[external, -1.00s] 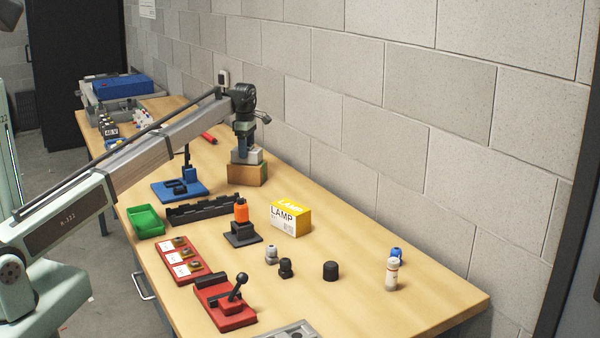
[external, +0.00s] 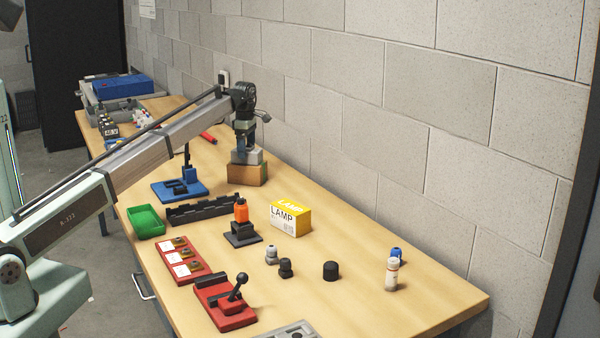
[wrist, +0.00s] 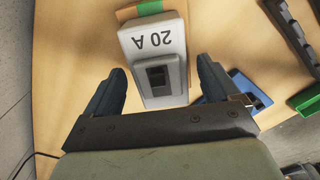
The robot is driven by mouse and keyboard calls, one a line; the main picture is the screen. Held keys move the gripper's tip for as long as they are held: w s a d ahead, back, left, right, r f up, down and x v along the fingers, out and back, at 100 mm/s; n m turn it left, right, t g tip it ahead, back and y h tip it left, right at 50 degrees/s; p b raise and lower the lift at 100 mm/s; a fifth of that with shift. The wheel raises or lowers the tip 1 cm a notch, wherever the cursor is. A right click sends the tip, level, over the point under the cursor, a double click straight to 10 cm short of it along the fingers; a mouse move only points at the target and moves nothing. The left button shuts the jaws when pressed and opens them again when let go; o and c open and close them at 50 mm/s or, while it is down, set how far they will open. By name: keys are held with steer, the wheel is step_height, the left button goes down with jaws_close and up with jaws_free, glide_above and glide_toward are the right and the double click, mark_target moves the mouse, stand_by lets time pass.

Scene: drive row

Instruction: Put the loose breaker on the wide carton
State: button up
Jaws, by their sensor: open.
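The loose breaker, a pale grey block marked "20 A" with a dark switch, lies in the wrist view (wrist: 173,72) between my finger tips. In the external view the breaker (external: 246,158) sits on top of a brown carton (external: 247,175). A brown and green edge of the carton (wrist: 128,13) shows past the breaker in the wrist view. My gripper (external: 246,146) is open just above the breaker. In the wrist view its two fingers (wrist: 160,72) stand apart on either side, with visible gaps to the breaker.
A blue stand (external: 180,190) is in front of the carton, with a black rail (external: 205,210) and a green bin (external: 146,221) nearer. A yellow lamp box (external: 290,218) stands to the right. The block wall runs close behind the carton.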

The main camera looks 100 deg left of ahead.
step_height(320, 180, up, 12)
steer(key=shift+f, duration=0.2)
